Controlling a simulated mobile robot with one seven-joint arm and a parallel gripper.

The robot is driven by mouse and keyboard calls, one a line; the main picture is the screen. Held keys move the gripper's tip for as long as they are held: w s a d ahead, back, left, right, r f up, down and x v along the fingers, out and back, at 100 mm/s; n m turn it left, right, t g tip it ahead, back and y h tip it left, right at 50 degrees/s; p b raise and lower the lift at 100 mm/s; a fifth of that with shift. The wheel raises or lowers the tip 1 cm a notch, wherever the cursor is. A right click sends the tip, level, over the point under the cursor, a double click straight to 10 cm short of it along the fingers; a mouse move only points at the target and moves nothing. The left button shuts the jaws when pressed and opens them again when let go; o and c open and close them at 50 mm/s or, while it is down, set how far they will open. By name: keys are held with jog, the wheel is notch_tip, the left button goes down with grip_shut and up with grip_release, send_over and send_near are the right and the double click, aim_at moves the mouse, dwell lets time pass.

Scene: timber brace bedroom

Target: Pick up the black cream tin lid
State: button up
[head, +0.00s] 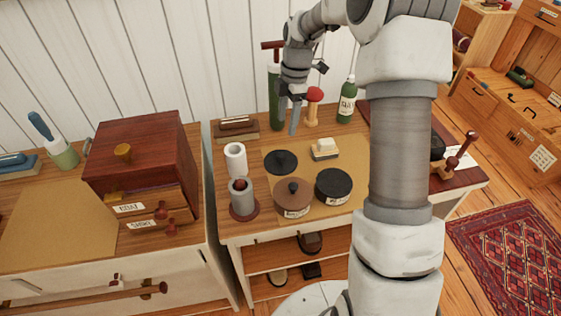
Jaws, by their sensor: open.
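A flat black lid (281,161) with a small dark knob, which looks like the black cream tin lid, lies on the tan mat (345,200) on the wooden cabinet top. A round black tin (333,185) stands to its front right; its top is dark and shows no knob. A brown tin (293,199) with a knobbed lid and a pale label stands in front of the black lid. My gripper (293,115) is open and empty, pointing down above the back of the cabinet top, behind the lid and apart from it. Its fingers are small and partly unclear.
A white roll (235,159) and a grey cylinder (243,198) stand left of the lid. A pale block on a brush (324,149) lies right of it. A red-topped wooden tool (313,105), green bottle (346,101) and tall green cylinder (275,98) stand behind.

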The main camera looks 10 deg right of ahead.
aim_at(281, 154)
jog(key=f, duration=0.4)
jog(key=a+f, duration=0.1)
jog(key=f, duration=0.2)
jog(key=f+b, duration=0.1)
jog(key=f, duration=0.3)
jog(key=shift+a+f, duration=0.3)
jog(key=shift+f, duration=0.05)
grip_shut()
